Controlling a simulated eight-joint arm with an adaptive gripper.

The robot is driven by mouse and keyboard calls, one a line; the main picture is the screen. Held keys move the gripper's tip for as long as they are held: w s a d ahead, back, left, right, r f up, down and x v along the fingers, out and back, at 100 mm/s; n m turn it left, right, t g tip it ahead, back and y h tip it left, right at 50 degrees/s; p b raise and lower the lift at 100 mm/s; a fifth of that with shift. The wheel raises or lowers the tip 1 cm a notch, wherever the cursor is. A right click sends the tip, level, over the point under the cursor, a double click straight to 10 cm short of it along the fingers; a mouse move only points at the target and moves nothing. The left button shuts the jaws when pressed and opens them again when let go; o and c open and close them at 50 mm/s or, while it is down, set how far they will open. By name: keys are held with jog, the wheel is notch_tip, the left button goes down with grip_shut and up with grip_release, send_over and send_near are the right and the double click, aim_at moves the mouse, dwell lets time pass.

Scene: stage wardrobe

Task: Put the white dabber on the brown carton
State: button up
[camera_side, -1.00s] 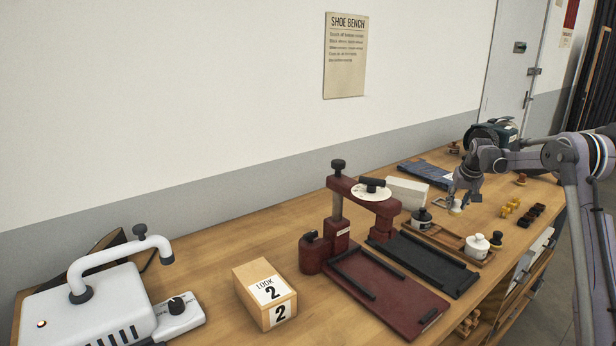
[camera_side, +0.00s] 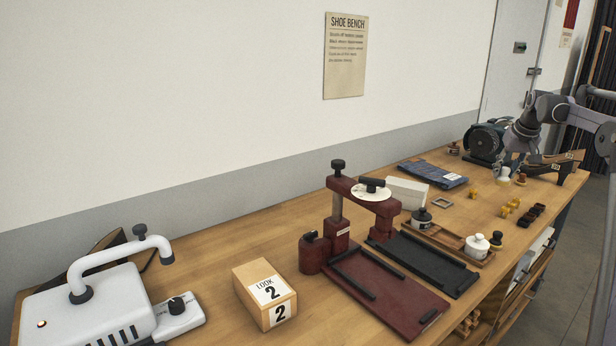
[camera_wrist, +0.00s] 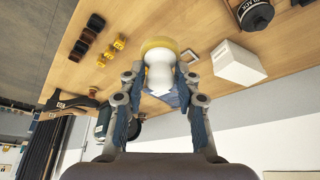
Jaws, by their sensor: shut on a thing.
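The white dabber has a white rounded handle and a yellowish pad. It shows in the side view (camera_side: 503,175) and in the middle of the wrist view (camera_wrist: 161,72). My gripper (camera_wrist: 160,82) is shut on its white handle, a finger on each side; in the side view my gripper (camera_side: 509,164) is at the far right of the bench. How high the dabber is above the bench is hard to tell. The brown carton (camera_side: 252,296), labelled "LOOK 2", stands at the front left of the bench, far from my gripper.
Between them stand a dark red press (camera_side: 348,190), a black tray (camera_side: 425,264), a white block (camera_side: 407,193) and a rack with bottles (camera_side: 450,240). A green grinder (camera_side: 485,140) is behind my gripper. A white machine (camera_side: 100,305) is left of the carton.

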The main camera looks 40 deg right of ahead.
notch_tip(320, 180, up, 11)
jog(key=w+a+n+y, duration=0.1)
jog(key=w+a+n, duration=0.3)
jog(key=w+a, duration=0.65)
jog(key=n+y, duration=0.5)
jog(key=n, duration=0.9)
send_over(253, 280)
jog(key=s+d, duration=0.2)
jog(key=f, duration=1.8)
jog(key=shift+w+a+f, duration=0.1)
jog(key=shift+w+a, duration=0.05)
jog(key=shift+w, duration=0.05)
jog(key=shift+a+f, duration=0.1)
jog(key=shift+f, duration=2)
